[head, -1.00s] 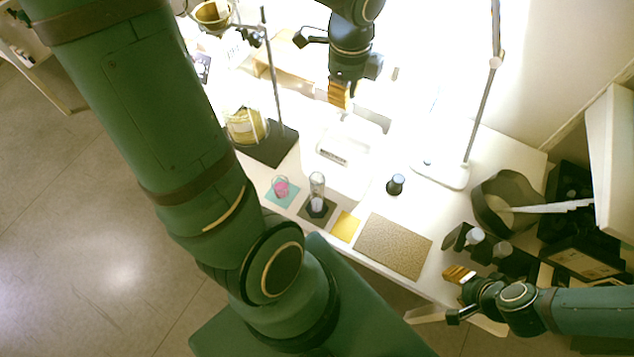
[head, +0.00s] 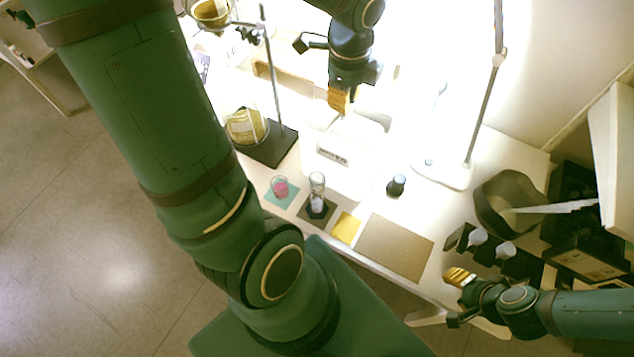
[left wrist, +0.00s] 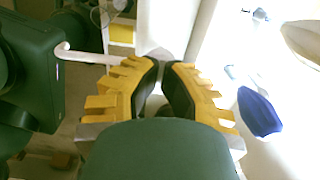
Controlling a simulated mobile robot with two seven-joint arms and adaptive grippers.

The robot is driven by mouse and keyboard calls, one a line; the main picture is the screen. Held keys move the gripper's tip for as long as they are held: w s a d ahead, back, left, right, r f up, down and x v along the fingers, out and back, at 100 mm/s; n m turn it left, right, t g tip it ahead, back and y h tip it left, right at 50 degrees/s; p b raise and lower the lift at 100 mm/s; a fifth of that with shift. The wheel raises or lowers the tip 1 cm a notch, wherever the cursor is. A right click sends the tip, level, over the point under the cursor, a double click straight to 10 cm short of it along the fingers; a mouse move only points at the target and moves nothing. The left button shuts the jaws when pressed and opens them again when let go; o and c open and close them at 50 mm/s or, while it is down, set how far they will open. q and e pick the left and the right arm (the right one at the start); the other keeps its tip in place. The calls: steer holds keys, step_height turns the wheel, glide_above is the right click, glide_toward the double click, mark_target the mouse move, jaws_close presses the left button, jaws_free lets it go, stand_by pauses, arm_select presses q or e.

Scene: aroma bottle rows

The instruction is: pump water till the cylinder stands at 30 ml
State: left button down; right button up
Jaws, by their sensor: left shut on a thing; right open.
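The clear cylinder (head: 317,185) stands upright on a dark square mat near the table's front edge. Its scale and water level are too small to read. My left gripper (head: 338,101) is over the back of the table, behind the cylinder. It is shut in the left wrist view (left wrist: 163,72), where a white hooked spout (left wrist: 85,54) runs up to the fingers from the left. It looks like the head of a pump; the gripped part and any bottle below are hidden or washed out. My right gripper (head: 457,279) is open and empty at the front right.
A beaker with pink contents (head: 280,188) stands left of the cylinder. A white scale-like device (head: 340,150), a ring stand (head: 271,70) and a lamp (head: 484,100) stand farther back.

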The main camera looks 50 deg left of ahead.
arm_select(q)
steer(key=shift+f+b, duration=0.3)
steer(key=shift+f, duration=0.2)
arm_select(e)
steer(key=shift+f, duration=0.35)
arm_select(q)
steer(key=shift+r, duration=0.1)
arm_select(e)
steer(key=shift+r, duration=0.1)
arm_select(q)
steer(key=shift+r+p, duration=1.9)
steer(key=shift+r, duration=0.1)
arm_select(e)
steer(key=shift+r, duration=1.85)
arm_select(q)
step_height(320, 180, up, 6)
steer(key=p, duration=0.5)
arm_select(e)
step_height(320, 180, up, 5)
steer(key=shift+r, duration=0.2)
steer(key=shift+s, duration=0.1)
